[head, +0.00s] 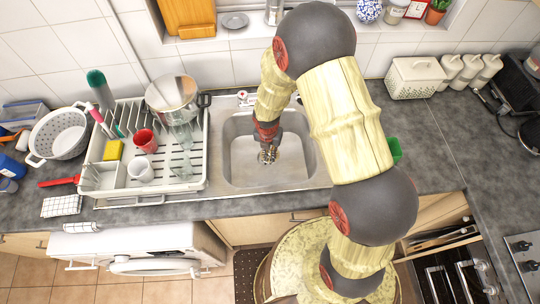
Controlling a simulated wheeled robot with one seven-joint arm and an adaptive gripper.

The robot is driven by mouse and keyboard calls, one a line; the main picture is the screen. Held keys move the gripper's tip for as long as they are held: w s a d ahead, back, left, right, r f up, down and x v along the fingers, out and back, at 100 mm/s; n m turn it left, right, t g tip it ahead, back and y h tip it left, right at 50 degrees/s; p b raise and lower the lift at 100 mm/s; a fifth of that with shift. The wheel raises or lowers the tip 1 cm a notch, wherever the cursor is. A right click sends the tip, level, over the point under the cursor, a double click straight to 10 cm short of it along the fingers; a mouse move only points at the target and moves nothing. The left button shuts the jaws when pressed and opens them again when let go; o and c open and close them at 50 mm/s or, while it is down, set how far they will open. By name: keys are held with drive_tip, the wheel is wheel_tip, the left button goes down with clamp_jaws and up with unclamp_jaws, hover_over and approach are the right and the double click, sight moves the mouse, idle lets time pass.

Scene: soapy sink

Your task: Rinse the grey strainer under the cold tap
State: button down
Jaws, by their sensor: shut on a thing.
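My gripper (268,156) points down inside the steel sink basin (240,172), near its middle. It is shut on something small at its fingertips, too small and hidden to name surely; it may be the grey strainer. A pale grey colander with holes (62,134) stands on the counter at the far left, well apart from my gripper. A small white and red fitting (243,99) sits at the sink's back edge; I cannot tell whether it is part of a tap. My arm covers part of the sink's back and right side, and no running water can be made out.
The white dish rack (197,185) left of the sink holds a red cup (145,140), a white cup (140,170), a yellow sponge (113,150) and a pan (172,93). A green item (395,149) lies right of the sink. The counter farther right is mostly clear.

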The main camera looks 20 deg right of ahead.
sight(271, 162)
drive_tip(key=shift+w+d+f, duration=0.15)
drive_tip(key=shift+w, duration=0.45)
drive_tip(key=shift+w+d+f, duration=0.1)
drive_tip(key=shift+w+d, duration=0.05)
drive_tip(key=shift+w, duration=0.45)
drive_tip(key=shift+w+d+f+p, duration=0.1)
drive_tip(key=shift+w+d+f, duration=0.1)
drive_tip(key=shift+w, duration=0.5)
drive_tip(key=shift+w+d+f+p, duration=0.1)
drive_tip(key=shift+w+d, duration=0.05)
drive_tip(key=shift+w, duration=0.55)
drive_tip(key=shift+w+d+f+p, duration=0.1)
drive_tip(key=shift+w+d, duration=0.1)
drive_tip(key=shift+w, duration=0.5)
drive_tip(key=shift+s, duration=0.1)
drive_tip(key=shift+s+a, duration=0.35)
drive_tip(key=shift+s, duration=0.9)
drive_tip(key=shift+s+a, duration=0.3)
drive_tip(key=shift+s, duration=1)
drive_tip(key=shift+s+a, duration=0.35)
drive_tip(key=shift+s, duration=0.9)
drive_tip(key=s+r+p, duration=0.1)
drive_tip(key=s+r, duration=0.1)
drive_tip(key=s+a+r+p, duration=0.1)
drive_tip(key=s+r, duration=0.1)
drive_tip(key=shift+s+a+p, duration=0.1)
drive_tip(key=shift+s+p, duration=0.25)
drive_tip(key=shift+s, duration=0.05)
